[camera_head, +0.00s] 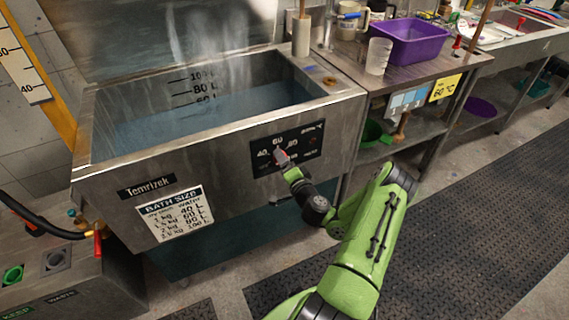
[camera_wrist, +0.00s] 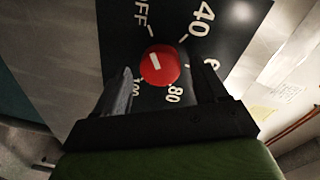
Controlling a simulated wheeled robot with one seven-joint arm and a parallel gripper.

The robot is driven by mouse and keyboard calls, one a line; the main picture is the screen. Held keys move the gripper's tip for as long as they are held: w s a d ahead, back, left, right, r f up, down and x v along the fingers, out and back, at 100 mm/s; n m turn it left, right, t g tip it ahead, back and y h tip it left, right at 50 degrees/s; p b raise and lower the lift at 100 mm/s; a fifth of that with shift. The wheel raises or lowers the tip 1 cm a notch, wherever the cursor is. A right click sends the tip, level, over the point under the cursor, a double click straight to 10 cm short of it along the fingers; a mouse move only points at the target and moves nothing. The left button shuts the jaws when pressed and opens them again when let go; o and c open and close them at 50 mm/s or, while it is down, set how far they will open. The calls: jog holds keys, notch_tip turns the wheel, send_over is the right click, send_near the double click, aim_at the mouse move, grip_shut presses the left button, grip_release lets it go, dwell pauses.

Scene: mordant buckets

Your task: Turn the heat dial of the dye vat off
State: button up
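The dye vat (camera_head: 232,152) is a large steel tank holding blue liquid, with steam above it. Its black control panel (camera_head: 310,145) is on the front. The heat dial (camera_wrist: 159,65) is a round red knob with a white mark; labels OFF, 40, 80 and 100 show around it, and one is partly hidden. My gripper (camera_wrist: 160,72) is open, with one finger on each side of the dial and small gaps visible. In the head view my gripper (camera_head: 283,160) is at the panel and mostly covers the dial.
A steel bench (camera_head: 430,62) with a purple basin (camera_head: 409,42) and a clear beaker (camera_head: 378,56) stands right of the vat. A lower unit with a red-tipped valve (camera_head: 97,243) is at the lower left. Black floor mats (camera_head: 440,225) lie in front.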

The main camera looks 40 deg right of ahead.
jog(key=shift+s, duration=0.1)
jog(key=p+v, duration=0.3)
jog(key=v, duration=1.2)
jog(key=shift+s, duration=0.3)
jog(key=shift+w+a+r, duration=0.1)
jog(key=shift+a, duration=0.05)
